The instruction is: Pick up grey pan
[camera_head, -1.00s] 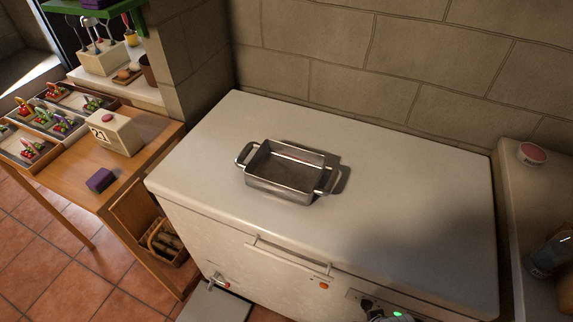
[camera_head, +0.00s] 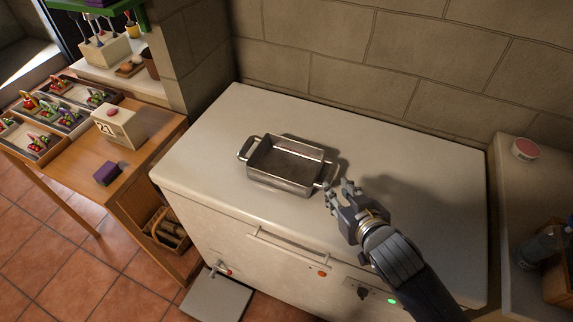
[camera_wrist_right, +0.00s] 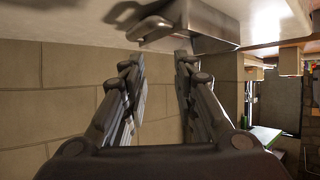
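The grey pan (camera_head: 284,164) is a rectangular metal pan with a loop handle at each end. It sits upright on the white chest freezer lid (camera_head: 220,125). My right gripper (camera_head: 338,190) is open and empty, just right of the pan's right handle (camera_head: 326,174). In the head view I cannot tell whether a finger touches that handle. In the right wrist view the pan (camera_wrist_right: 205,22) shows at the top, beyond the open fingers (camera_wrist_right: 160,75), with nothing between them. My left gripper is not in view.
A wooden table (camera_head: 150,150) on the left holds trays, a calendar box (camera_head: 117,126) and a purple block (camera_head: 107,173). A stone wall (camera_head: 400,70) stands behind the freezer. A counter (camera_head: 515,200) with a round tin (camera_head: 525,149) is at right. The lid around the pan is clear.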

